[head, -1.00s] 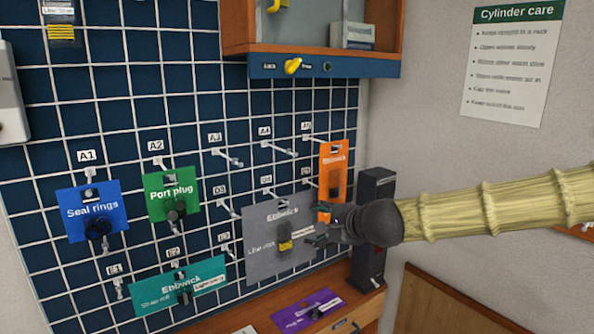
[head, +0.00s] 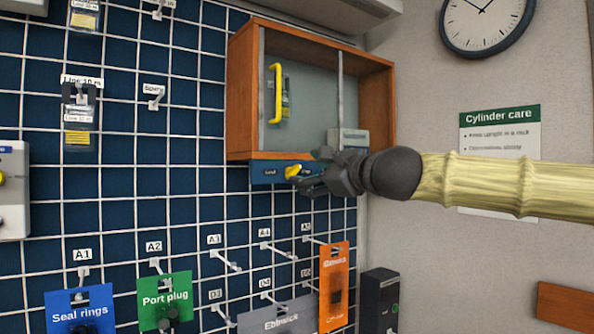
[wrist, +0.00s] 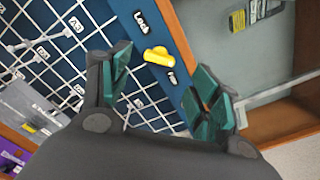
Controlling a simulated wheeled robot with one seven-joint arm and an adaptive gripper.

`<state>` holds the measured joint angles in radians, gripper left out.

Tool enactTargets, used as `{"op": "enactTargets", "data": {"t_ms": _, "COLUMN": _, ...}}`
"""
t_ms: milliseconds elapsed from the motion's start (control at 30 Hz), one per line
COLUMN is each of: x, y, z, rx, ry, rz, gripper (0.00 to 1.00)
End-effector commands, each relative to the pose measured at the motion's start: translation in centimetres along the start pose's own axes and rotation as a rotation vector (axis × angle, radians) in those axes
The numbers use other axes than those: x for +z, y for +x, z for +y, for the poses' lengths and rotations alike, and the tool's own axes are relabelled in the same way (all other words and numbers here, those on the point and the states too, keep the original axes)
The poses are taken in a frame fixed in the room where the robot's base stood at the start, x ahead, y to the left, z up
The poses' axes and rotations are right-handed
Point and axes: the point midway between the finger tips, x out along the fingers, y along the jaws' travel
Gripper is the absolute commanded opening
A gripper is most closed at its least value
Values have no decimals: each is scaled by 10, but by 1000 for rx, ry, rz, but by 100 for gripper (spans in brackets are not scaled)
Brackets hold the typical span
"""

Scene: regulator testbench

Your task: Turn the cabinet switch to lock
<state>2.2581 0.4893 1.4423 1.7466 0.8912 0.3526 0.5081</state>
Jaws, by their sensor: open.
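The cabinet (head: 312,85) is a wooden box with a glass front and a yellow handle, mounted at the upper middle of the head view. Its switch is a yellow knob (head: 292,171) on the blue strip (head: 262,172) below the cabinet. In the wrist view the knob (wrist: 158,56) sits between a "Lock" label and a second label, partly readable, and its long side points toward neither label clearly. My gripper (wrist: 160,92) is open and empty, its green-padded fingers on either side of the knob's line, apart from it. In the head view my gripper (head: 312,172) is just right of the knob.
A grid wall (head: 185,120) with hooks and hanging packs fills the left. Below are an orange pack (head: 334,285), a grey pack (head: 278,318) and a dark box (head: 379,300). A clock (head: 487,20) and a care sign (head: 500,130) are on the right wall.

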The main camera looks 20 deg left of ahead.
Motion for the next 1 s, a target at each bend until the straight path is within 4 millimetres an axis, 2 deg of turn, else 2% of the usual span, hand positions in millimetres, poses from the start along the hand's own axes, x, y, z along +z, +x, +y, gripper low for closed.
{"op": "enactTargets", "data": {"t_ms": 33, "x": 1, "y": 10, "z": 0, "rx": 2, "ry": 1, "rz": 1, "gripper": 62}}
{"op": "enactTargets", "data": {"t_ms": 200, "x": 0, "y": 35, "z": 0, "rx": 2, "ry": 1, "rz": 1, "gripper": 62}}
{"op": "enactTargets", "data": {"t_ms": 400, "x": 0, "y": 54, "z": 0, "rx": 1, "ry": -1, "rz": 1, "gripper": 62}}
{"op": "enactTargets", "data": {"t_ms": 833, "x": -1, "y": 62, "z": 1, "rx": 0, "ry": -2, "rz": 0, "gripper": 62}}
{"op": "enactTargets", "data": {"t_ms": 867, "x": -1, "y": 62, "z": 1, "rx": 1, "ry": -2, "rz": 1, "gripper": 59}}
{"op": "enactTargets", "data": {"t_ms": 1000, "x": -1, "y": 61, "z": 1, "rx": 1, "ry": -2, "rz": 1, "gripper": 33}}
